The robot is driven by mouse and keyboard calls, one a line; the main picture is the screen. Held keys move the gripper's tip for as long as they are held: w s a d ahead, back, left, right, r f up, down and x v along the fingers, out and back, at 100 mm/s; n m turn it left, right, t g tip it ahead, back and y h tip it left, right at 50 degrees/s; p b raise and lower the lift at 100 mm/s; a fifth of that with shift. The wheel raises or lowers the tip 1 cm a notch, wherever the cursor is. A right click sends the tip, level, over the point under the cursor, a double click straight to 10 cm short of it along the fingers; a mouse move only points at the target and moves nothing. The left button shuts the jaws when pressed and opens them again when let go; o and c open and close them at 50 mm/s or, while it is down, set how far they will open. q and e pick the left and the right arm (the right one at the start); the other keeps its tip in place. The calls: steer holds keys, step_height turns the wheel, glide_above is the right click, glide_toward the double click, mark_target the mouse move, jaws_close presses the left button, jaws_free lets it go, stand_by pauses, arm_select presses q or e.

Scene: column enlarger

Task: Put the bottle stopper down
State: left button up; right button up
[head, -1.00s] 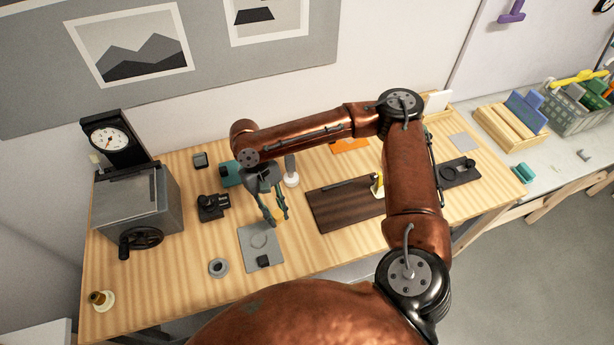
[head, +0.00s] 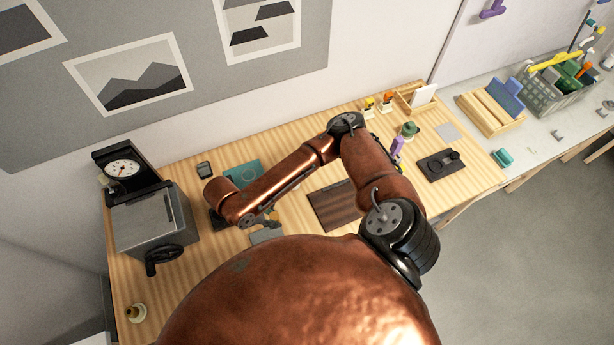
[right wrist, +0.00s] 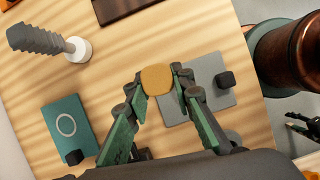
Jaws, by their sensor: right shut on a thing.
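The bottle stopper seems to be the tan, rounded piece (right wrist: 157,80) between the fingertips of my right gripper (right wrist: 158,75) in the right wrist view. The gripper is shut on it. A grey plate (right wrist: 205,68) lies behind and right of the stopper, with a black block on it. I cannot tell whether the stopper touches the plate or the table. In the head view my own arm hides most of the right gripper (head: 271,219), just above the grey plate (head: 266,236). What looks like my left gripper (right wrist: 302,127) shows small at the right wrist view's edge.
A teal plate (right wrist: 62,138) with a ring mark lies left of the gripper. A grey ribbed piece (right wrist: 45,40) stands on a white base nearby. A dark board (head: 332,206) lies right of the gripper. A grey cranked box (head: 150,225) stands at the left.

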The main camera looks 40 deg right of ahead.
steer(key=shift+s+a+r+n+p, duration=0.35)
steer(key=shift+s+r+n, duration=0.1)
steer(key=shift+s+n, duration=0.15)
steer(key=shift+w+d+f, duration=0.65)
steer(key=shift+w+d, duration=0.15)
steer(key=shift+w, duration=0.05)
steer(key=w+d+f, duration=0.2)
steer(key=w+d, duration=0.2)
steer(key=w, duration=0.1)
glide_toward(283, 201)
steer(key=shift+s+d+f+p, duration=0.5)
steer(key=shift+s+d, duration=0.25)
steer(key=shift+s, duration=0.2)
steer(key=shift+w+d+f, duration=0.25)
steer(key=shift+w+f, duration=0.05)
steer(key=shift+f, duration=0.2)
step_height(283, 201, down, 3)
steer(key=shift+w+d+f, duration=0.1)
steer(key=shift+f, duration=0.1)
arm_select(q)
steer(key=w+r, duration=0.3)
steer(key=shift+w+d, duration=0.25)
